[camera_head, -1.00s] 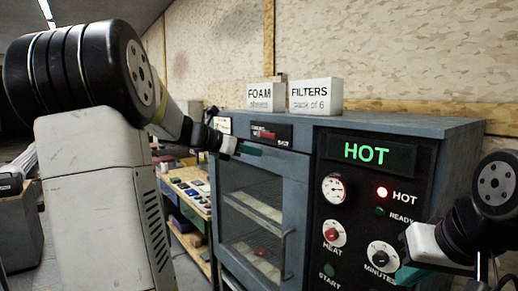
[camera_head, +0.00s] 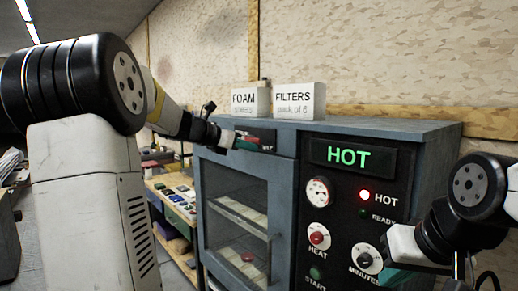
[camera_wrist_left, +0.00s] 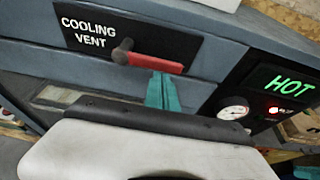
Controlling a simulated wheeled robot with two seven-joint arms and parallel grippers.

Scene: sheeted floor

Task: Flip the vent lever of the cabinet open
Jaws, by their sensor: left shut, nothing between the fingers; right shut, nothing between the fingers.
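The grey cabinet (camera_head: 282,190) stands in front of me with a glass door. Its black vent plate, labelled "COOLING VENT" (camera_wrist_left: 88,25) in the left wrist view, is at the top above the door. The vent lever (camera_wrist_left: 155,63) has a dark pivot at its left and a red handle pointing right. It is partly hidden in the head view. My left gripper (camera_head: 246,143) is shut and empty at the plate. In the left wrist view, its teal fingers (camera_wrist_left: 162,92) are just below the red handle; contact cannot be told. My right gripper (camera_head: 400,277) is shut, low by the control panel.
Two white boxes, foam (camera_head: 249,100) and filters (camera_head: 299,101), stand on the cabinet top. The control panel (camera_head: 348,210) has a lit "HOT" display (camera_head: 348,156), a red lamp, a gauge and knobs. A workbench (camera_head: 172,195) with small items is left of the cabinet.

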